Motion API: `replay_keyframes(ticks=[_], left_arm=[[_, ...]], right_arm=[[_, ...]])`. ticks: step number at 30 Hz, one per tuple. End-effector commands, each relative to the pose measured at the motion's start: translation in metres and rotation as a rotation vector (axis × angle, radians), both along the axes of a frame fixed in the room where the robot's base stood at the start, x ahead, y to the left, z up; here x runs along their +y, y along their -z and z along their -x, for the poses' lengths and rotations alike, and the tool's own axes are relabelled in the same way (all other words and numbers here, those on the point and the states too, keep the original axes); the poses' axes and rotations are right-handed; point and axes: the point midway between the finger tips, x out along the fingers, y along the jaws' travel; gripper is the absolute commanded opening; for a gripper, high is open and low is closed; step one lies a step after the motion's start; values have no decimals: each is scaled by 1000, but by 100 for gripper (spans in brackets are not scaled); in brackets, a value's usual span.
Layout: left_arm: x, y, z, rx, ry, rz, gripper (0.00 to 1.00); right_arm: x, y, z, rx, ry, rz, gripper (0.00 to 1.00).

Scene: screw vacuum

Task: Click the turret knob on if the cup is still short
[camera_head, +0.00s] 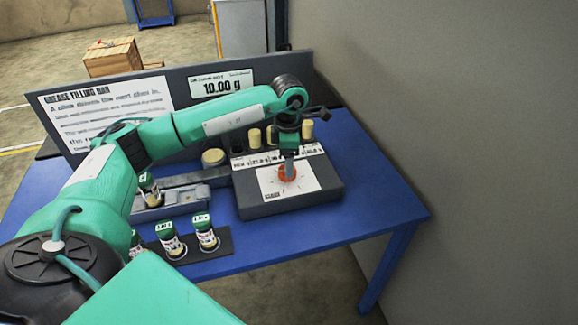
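The orange-red turret knob (287,174) sits on a white dial plate on top of the grey machine box (318,201). My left gripper (289,176) points down with its fingertips at the knob. The fingers look like one narrow grey bar from here, so I cannot tell whether they are open or closed on the knob. A small cup with a green and white label (150,191) stands in the grey rail unit left of the box, partly behind my arm. The display (222,85) on the back panel reads 10.00 g. My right gripper is not in view.
More labelled cups (206,236) stand on a dark mat at the front of the blue table (355,150). Several cream cylinders (254,138) stand behind the box. A text sign (85,115) is on the back panel. A grey wall (450,110) stands at right.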

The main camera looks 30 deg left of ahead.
Motion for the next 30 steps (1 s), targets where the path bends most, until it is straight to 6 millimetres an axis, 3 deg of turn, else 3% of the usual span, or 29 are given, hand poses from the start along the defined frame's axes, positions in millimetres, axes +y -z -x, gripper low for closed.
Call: replay_keyframes(ticks=[6, 13, 19, 30], left_arm=[[0, -52, -1, -5, 0, 0, 67], [0, -93, -1, -5, -1, 2, 67], [0, -106, -1, -2, 0, 1, 67], [0, -107, 0, -1, -1, 0, 67]], right_arm=[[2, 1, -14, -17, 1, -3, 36], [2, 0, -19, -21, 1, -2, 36], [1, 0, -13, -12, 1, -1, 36], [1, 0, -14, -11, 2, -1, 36]])
